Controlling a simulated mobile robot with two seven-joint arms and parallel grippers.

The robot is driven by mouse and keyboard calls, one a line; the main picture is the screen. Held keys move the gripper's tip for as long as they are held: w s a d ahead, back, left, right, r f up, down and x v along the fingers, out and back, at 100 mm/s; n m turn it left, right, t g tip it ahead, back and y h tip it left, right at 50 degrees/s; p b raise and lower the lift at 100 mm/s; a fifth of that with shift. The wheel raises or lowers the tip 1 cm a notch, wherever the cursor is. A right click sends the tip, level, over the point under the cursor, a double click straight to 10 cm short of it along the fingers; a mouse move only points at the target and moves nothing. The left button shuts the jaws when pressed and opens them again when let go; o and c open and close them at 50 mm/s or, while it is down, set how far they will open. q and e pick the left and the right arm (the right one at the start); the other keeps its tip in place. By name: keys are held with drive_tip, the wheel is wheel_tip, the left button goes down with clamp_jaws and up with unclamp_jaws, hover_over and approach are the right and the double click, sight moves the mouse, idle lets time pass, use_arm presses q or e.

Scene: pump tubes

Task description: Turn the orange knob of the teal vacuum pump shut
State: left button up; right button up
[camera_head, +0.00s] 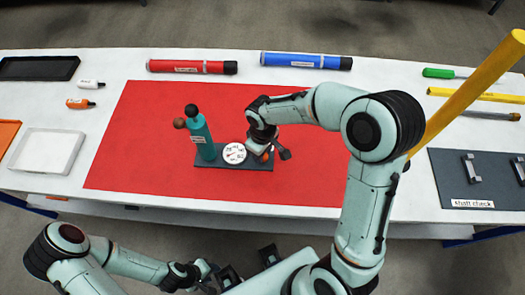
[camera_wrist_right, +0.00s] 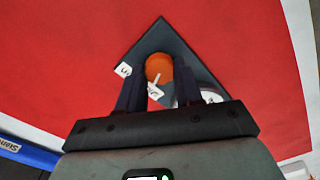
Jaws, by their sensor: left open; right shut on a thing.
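The teal vacuum pump (camera_head: 202,141) stands on a dark base plate (camera_head: 212,165) on the red mat, with a white round gauge (camera_head: 233,153) beside it. The orange knob (camera_wrist_right: 159,67) is on the right end of the base, mostly hidden by my right gripper in the head view. My right gripper (camera_head: 270,153) is over that end. In the right wrist view its fingers (camera_wrist_right: 160,80) are on either side of the knob, shut on it. A small white pointer shows on the knob. My left gripper (camera_head: 250,267) is open and empty in front of the table.
Red (camera_head: 190,67) and blue (camera_head: 305,61) tubes lie at the back of the white table. A white tray (camera_head: 47,151) and small bottles are at the left. A grey panel (camera_head: 465,190) and a yellow tube (camera_head: 475,90) are at the right. The red mat (camera_head: 130,150) is otherwise clear.

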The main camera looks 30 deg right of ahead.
use_arm(q)
drive_tip(key=shift+w+r, duration=0.15)
drive_tip(key=shift+r, duration=0.15)
use_arm(e)
drive_tip(key=shift+n, duration=2.2)
drive_tip(key=o, duration=1)
drive_tip(key=shift+o, duration=0.2)
use_arm(q)
drive_tip(key=shift+w+r+p, duration=0.55)
drive_tip(key=shift+r+p, duration=0.3)
drive_tip(key=shift+p, duration=0.1)
use_arm(e)
wheel_tip(320, 180, up, 13)
drive_tip(key=shift+r, duration=0.2)
